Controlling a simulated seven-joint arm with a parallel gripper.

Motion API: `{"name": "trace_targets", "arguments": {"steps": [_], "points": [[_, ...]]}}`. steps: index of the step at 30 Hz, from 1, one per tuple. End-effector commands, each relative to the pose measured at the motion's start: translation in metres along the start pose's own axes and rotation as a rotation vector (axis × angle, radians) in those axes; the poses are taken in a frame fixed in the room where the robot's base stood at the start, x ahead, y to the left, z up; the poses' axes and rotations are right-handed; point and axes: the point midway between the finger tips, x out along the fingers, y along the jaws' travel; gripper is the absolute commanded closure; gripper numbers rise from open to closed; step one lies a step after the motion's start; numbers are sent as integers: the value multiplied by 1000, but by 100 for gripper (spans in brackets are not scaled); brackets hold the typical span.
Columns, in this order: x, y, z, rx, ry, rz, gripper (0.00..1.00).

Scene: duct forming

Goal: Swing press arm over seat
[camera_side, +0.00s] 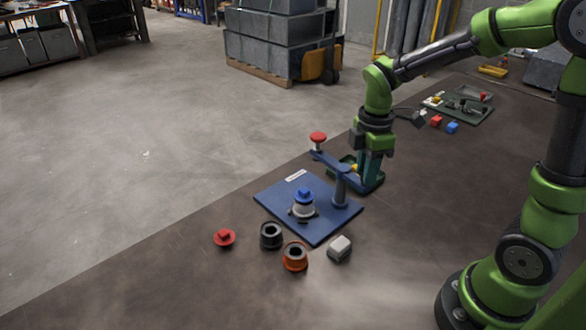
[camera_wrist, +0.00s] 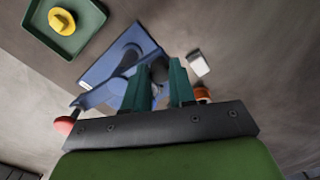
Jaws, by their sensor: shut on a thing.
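The blue press arm (camera_side: 329,160) sits on a post (camera_side: 340,189) at the right of a blue base plate (camera_side: 318,227). Its red knob (camera_side: 318,138) points to the back left, off the plate and not over the seat. The knob shows at the left in the wrist view (camera_wrist: 64,125). On the seat stands a white ring (camera_side: 303,210) with a blue piece (camera_side: 304,194) on top. My gripper (camera_wrist: 166,84) has its teal fingers at the pivot end of the press arm, shut on it; the exact contact is partly hidden.
A red piece (camera_side: 224,238), a black ring (camera_side: 271,236), an orange ring (camera_side: 295,257) and a grey-white block (camera_side: 340,248) lie in front of the plate. A green tray (camera_wrist: 88,42) with a yellow piece (camera_wrist: 62,21) is close behind my gripper.

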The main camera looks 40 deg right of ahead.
Motion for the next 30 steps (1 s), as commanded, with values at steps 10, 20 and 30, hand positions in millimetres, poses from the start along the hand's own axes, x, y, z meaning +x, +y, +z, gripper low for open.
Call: {"name": "trace_targets", "arguments": {"steps": [10,20,30], "points": [[-1,12,20,-325,1,0,100],[-1,28,34,-637,1,0,100],[-1,48,43,-953,0,2,100]]}}
